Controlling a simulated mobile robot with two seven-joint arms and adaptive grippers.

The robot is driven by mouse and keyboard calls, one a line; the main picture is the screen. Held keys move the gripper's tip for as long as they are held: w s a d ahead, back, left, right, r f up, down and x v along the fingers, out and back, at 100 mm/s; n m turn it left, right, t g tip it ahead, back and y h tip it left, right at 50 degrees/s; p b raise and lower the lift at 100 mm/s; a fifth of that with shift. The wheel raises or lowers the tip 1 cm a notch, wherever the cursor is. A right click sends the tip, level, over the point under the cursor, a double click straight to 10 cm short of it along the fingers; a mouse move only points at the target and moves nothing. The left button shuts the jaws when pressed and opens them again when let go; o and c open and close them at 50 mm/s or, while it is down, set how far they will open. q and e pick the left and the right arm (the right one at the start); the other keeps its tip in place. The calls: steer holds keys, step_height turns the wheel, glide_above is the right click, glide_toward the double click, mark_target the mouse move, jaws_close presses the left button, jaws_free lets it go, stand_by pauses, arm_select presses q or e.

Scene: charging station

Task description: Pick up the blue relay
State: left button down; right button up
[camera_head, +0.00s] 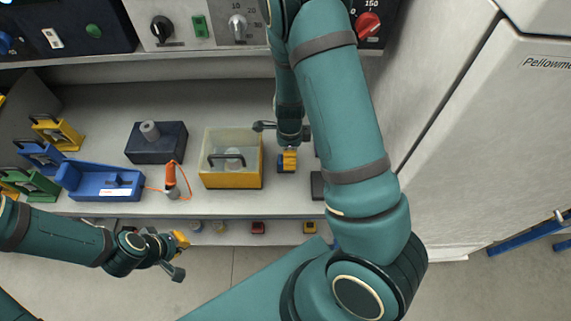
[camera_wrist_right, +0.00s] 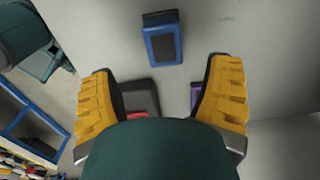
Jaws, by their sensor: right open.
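A blue block with a dark top face, the blue relay (camera_wrist_right: 162,40), lies on the pale surface in the right wrist view. It is beyond my right fingertips, near the line midway between them, and apart from both. I cannot make it out in the head view. My right gripper (camera_wrist_right: 160,72) is open with nothing between its yellow-padded fingers. In the head view my right gripper (camera_head: 287,160) is over the bench, just right of the clear-lidded box, partly hidden by its arm. My left gripper (camera_head: 180,256) is open and empty in front of the bench edge.
A dark block with red (camera_wrist_right: 140,100) and a purple block (camera_wrist_right: 195,97) lie near my right fingers. The bench also holds a yellow box with a clear lid (camera_head: 232,180), a blue tray (camera_head: 95,190), a dark block (camera_head: 155,150) and an orange-handled tool (camera_head: 171,180).

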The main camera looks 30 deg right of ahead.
steer(key=shift+w+a+f+b, duration=0.1)
steer(key=shift+w+f+b, duration=0.1)
steer(key=shift+f, duration=0.8)
steer(key=shift+w+a+f+b, duration=0.1)
steer(key=shift+w+f+b, duration=0.05)
steer(key=shift+f, duration=0.85)
steer(key=shift+w+a+f+b, duration=0.1)
steer(key=shift+w+f+b, duration=0.1)
steer(key=shift+f, duration=0.8)
steer(key=shift+s+r, duration=0.1)
steer(key=c, duration=1.3)
